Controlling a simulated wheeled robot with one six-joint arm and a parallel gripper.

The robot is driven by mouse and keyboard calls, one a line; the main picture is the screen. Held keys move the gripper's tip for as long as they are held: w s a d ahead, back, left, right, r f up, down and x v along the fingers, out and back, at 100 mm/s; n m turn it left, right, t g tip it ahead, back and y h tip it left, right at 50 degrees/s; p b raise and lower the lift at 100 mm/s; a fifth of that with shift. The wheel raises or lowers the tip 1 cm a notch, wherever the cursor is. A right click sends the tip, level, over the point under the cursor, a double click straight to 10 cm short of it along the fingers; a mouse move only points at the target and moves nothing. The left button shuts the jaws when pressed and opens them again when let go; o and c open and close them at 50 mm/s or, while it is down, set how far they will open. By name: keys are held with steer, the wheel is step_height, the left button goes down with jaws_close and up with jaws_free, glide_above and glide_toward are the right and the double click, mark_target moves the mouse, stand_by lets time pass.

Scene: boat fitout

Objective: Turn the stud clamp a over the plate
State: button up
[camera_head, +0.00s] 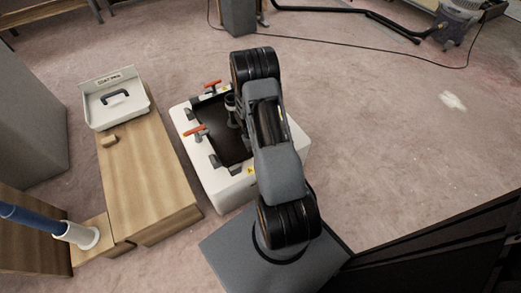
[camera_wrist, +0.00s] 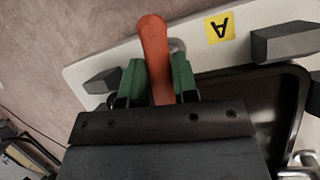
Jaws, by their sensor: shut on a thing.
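Stud clamp a has an orange handle (camera_wrist: 155,45), held between the green finger pads of my gripper (camera_wrist: 158,82) in the wrist view. The handle sticks out past the pads across the white rim (camera_wrist: 205,55), beside a yellow label marked A (camera_wrist: 220,27). In the head view the orange handle (camera_head: 212,84) shows at the far side of the white box, left of my gripper (camera_head: 231,103). The dark plate (camera_head: 226,143) lies inside the rim. The clamp's stud and base are hidden by my gripper.
A second orange clamp (camera_head: 196,131) sits on the box's left side. Grey blocks (camera_wrist: 285,43) stand along the rim. A wooden bench (camera_head: 147,175) with a white tray (camera_head: 94,106) is at left. Open carpet lies to the right.

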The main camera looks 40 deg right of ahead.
steer(key=shift+s+n+h, duration=0.15)
steer(key=shift+n+h, duration=0.25)
steer(key=shift+n, duration=0.5)
steer(key=o, duration=0.9)
steer(key=p+v, duration=0.4)
steer(key=v, duration=1)
steer(key=shift+s, duration=0.1)
steer(key=shift+f, duration=0.1)
